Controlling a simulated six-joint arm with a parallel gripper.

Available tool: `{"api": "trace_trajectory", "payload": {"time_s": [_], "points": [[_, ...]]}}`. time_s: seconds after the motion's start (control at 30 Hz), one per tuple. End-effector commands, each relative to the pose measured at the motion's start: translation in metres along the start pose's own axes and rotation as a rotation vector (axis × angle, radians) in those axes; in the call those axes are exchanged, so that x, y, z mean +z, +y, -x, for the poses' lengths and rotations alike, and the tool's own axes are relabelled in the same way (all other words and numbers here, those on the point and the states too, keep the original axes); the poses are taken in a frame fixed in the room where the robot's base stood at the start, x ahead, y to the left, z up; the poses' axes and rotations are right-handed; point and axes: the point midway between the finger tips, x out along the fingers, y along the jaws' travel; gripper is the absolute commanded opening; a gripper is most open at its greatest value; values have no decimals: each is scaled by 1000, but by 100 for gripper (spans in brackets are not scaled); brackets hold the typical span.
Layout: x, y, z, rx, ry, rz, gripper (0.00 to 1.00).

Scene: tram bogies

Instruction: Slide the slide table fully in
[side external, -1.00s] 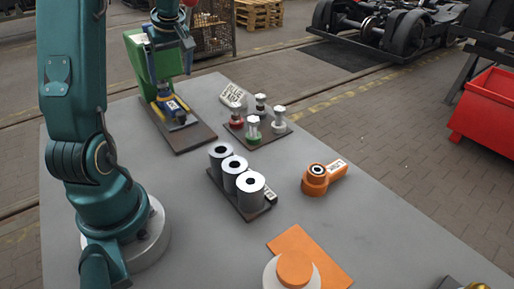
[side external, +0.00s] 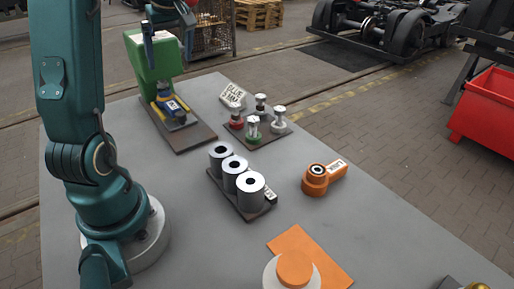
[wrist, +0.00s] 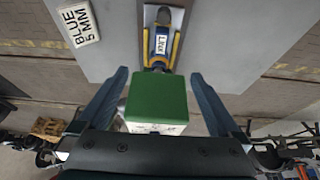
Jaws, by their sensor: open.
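The slide table (side external: 174,107) is a small blue block with a white label, lying between yellow rails at the foot of a green upright housing (side external: 150,62). Both stand on a dark base plate (side external: 190,138). In the wrist view the blue slide table (wrist: 161,42) shows beyond the top of the green housing (wrist: 157,104). How far in it sits is hard to tell. My gripper (wrist: 160,75) is open, with its two fingers on either side of the green housing in the picture. In the side view it is high above the housing, partly cut off by the top edge.
A white "BLUE 5 MM" sign (side external: 233,95) and a plate of several coloured-base knobs (side external: 253,128) stand to the right. Several grey cylinders (side external: 235,168), an orange part (side external: 322,178) and an orange mat (side external: 325,262) lie nearer. Grey bench (side external: 120,125) is bare between them.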

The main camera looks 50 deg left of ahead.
Motion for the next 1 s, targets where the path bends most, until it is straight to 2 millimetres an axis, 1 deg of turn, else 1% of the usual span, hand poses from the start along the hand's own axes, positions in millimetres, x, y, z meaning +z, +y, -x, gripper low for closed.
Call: {"api": "trace_trajectory", "payload": {"time_s": [0.03,0.13,0.23,0.4,0.47,0.5,0.57,0.67,0.7,0.73,0.8,0.87,0.9,0.97,1.0], "points": [[-1,1,11,5,5,0,100],[0,1,29,5,4,-1,100],[-1,1,40,2,3,-1,100],[2,3,51,5,2,-11,100],[6,8,62,32,18,-29,100],[11,12,72,57,31,-50,100],[27,15,87,93,37,-94,100],[65,17,110,173,36,-217,100],[83,16,117,210,34,-285,100],[96,14,122,238,32,-341,100],[126,8,129,302,27,-470,100],[150,2,133,354,25,-581,100],[166,-4,133,389,24,-655,100],[188,-13,133,439,23,-764,100],[202,-19,131,471,24,-838,100]]}}
